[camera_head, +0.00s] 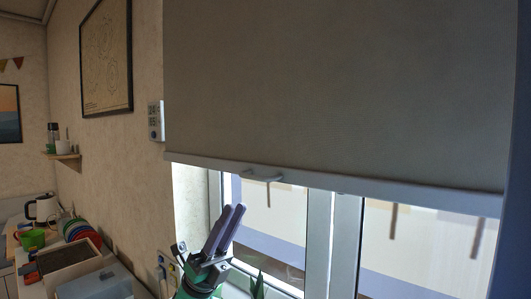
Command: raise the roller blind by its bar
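The grey roller blind (340,85) hangs partly down over the window. Its pale bar (400,190) runs along the lower edge, sloping down to the right in the picture. A small pull handle (262,177) sits on the bar, left of its middle. My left gripper (233,208) is in the head view, just below and to the left of the handle, with its two purple fingers pointing up. It appears apart from the bar and holds nothing visible. The fingers lie close together at this angle, so I cannot tell their opening. My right gripper is not in view.
The window frame (345,245) stands behind the blind, with a plant (258,286) below. A white wall device (156,120) is left of the blind. At lower left a counter holds a kettle (41,208), coloured plates (80,229) and a box (66,260).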

